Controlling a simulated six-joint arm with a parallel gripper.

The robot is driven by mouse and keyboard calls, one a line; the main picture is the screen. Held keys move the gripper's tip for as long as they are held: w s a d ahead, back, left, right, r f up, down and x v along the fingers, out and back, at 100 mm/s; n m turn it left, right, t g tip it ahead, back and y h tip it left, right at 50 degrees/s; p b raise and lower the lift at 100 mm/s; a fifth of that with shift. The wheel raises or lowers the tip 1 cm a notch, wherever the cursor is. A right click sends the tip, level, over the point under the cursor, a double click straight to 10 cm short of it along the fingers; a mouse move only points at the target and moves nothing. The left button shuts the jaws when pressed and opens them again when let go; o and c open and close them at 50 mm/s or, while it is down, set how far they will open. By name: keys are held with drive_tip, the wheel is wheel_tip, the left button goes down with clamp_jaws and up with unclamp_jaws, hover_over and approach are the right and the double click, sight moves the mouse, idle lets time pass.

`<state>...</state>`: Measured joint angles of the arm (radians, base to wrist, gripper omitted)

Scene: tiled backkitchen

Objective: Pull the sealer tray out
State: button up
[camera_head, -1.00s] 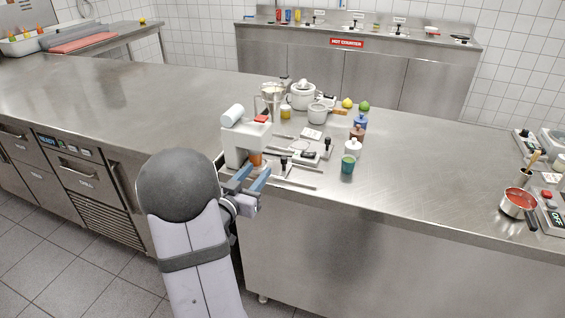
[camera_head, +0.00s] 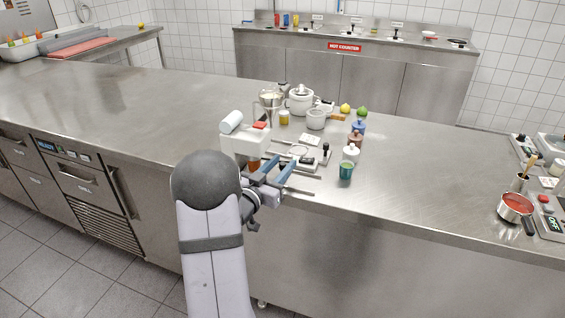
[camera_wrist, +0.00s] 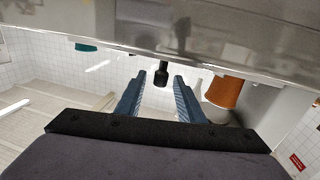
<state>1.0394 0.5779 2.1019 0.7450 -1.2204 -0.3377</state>
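The white sealer (camera_head: 241,146) stands at the counter's front edge, with a white roll on top and a red patch. An orange-brown cup (camera_head: 254,165) sits low in it and also shows right of the fingers in the wrist view (camera_wrist: 226,92). My gripper (camera_head: 281,163) is just right of the sealer with its blue fingers apart. In the wrist view, a black knob (camera_wrist: 161,76) shows between the open fingertips (camera_wrist: 159,82), with gaps at both sides. I cannot tell whether this knob belongs to the sealer tray. The tray itself is largely hidden by my gripper.
A teal cup (camera_head: 346,171) and a white lidded jar (camera_head: 350,154) stand right of my gripper. A small device with a black lever (camera_head: 326,150) is just behind. Several pots and jars stand further back. The counter's front right is clear up to a red saucepan (camera_head: 516,206).

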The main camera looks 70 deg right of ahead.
drive_tip(key=shift+s+d, duration=0.1)
drive_tip(key=shift+d, duration=0.35)
clamp_jaws()
drive_tip(key=s+b, duration=0.2)
drive_tip(key=s, duration=0.8)
unclamp_jaws()
drive_tip(key=shift+s, duration=0.1)
drive_tip(key=shift+a, duration=0.1)
drive_tip(key=w+a+b, duration=0.1)
drive_tip(key=a, duration=0.6)
drive_tip(key=shift+w, duration=0.2)
